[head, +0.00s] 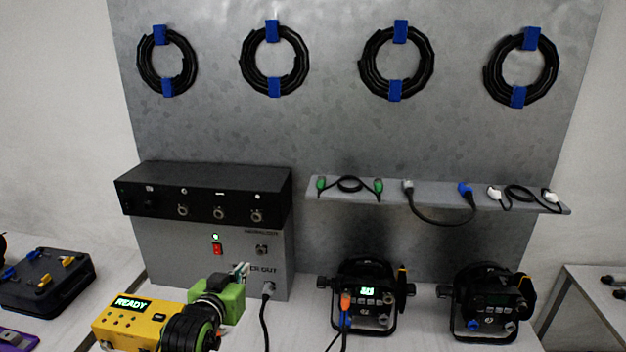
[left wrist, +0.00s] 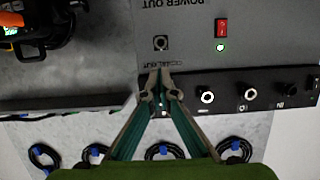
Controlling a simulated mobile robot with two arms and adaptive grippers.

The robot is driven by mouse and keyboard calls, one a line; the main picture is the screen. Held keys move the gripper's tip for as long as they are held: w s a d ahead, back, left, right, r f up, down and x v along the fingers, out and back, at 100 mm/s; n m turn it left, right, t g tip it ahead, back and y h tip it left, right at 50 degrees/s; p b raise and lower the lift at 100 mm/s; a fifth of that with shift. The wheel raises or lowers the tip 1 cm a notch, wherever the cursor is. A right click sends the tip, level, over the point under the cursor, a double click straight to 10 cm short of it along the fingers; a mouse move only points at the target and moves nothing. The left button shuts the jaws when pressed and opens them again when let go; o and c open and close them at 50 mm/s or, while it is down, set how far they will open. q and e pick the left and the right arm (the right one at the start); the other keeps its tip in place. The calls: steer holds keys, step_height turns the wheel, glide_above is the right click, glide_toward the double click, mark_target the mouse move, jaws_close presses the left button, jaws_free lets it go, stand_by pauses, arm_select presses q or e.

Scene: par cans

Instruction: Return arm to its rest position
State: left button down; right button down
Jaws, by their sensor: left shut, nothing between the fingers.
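My left gripper (head: 242,270) is green with slim grey fingers, in front of the grey power box (head: 170,245). In the left wrist view, its fingertips (left wrist: 160,82) meet, shut with nothing between them. They appear over the box's front, near a socket and the dark top unit. The fingers look apart from the cable (head: 265,318) plugged into the box's lower right. My right gripper is not in view. Two black par cans stand on the table. The left par can (head: 362,310) has a lit green display and an orange plug; the right par can (head: 486,310) has a dark display.
A yellow box (head: 110,325) reading READY is beside my arm. A shelf (head: 320,196) holds short cables. Coiled black cables (head: 275,62) hang on the metal wall panel (head: 330,130). A black case (head: 45,290) is at left. A side table (head: 590,300) is at right.

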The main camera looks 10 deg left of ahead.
arm_select(q)
steer(key=s+d+f+g, duration=0.2)
steer(key=s+f+g, duration=0.2)
steer(key=s+f, duration=0.9)
steer(key=s+f+m+g, duration=0.1)
steer(key=s+f+g, duration=0.25)
steer(key=s, duration=0.95)
steer(key=s+f+g, duration=0.3)
steer(key=s+g, duration=0.1)
steer(key=s, duration=1)
step_height(320, 180, down, 27)
steer(key=s+b, duration=0.1)
steer(key=b, duration=0.2)
steer(key=s+a+f+g+b, duration=0.1)
steer(key=s+a+f+g, duration=0.1)
steer(key=s+f, duration=1.5)
step_height(320, 180, down, 2)
steer(key=shift+s+a+f+m+y+b, duration=0.1)
steer(key=shift+s+a+m+y+b, duration=0.05)
steer(key=shift+s+m+y+b, duration=0.2)
